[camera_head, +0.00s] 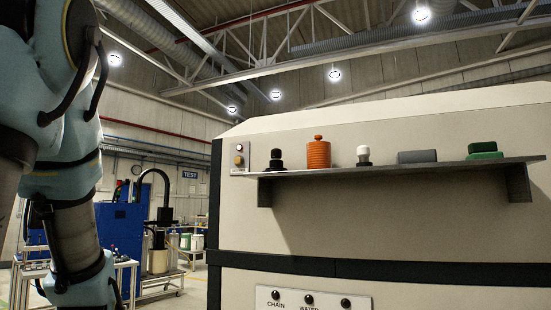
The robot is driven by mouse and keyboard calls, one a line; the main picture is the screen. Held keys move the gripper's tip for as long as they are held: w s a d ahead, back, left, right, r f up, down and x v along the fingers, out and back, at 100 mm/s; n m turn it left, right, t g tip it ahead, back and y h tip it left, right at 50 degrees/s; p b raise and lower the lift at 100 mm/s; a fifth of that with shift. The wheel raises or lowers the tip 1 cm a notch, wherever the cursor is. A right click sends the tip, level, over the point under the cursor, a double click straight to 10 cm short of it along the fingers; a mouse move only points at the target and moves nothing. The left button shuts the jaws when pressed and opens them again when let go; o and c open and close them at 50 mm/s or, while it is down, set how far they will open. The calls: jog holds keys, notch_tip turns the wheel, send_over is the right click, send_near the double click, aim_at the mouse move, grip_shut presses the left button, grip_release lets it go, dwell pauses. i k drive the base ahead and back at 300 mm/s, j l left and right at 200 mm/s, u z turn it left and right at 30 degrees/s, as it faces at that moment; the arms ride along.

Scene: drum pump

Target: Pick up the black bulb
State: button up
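A small black bulb-shaped object (276,158) stands upright at the left end of a grey shelf (450,170). It has a rounded top and a wider dark base. Its fine detail is too small to tell. A similar piece with a white top and dark base (363,156) stands further right on the same shelf. My arm fills the left edge of the view, well apart from the shelf, and runs out at the bottom. My gripper is not in view.
An orange ribbed object (318,153) stands just right of the black one. A grey block (416,156) and a green piece (484,150) are further right. The shelf is fixed to a large beige cabinet (400,220). A labelled panel (312,300) is below. Air above the shelf is clear.

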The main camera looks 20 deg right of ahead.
aim_at(277, 153)
jog(key=l+u, duration=0.1)
jog(key=u, duration=0.7)
jog(key=k+l+u, duration=0.2)
jog(key=l+u, duration=0.25)
jog(key=k+l+u, duration=0.25)
jog(key=u, duration=0.15)
jog(key=k+l+u, duration=0.45)
jog(key=i+j, duration=0.05)
jog(key=i, duration=0.05)
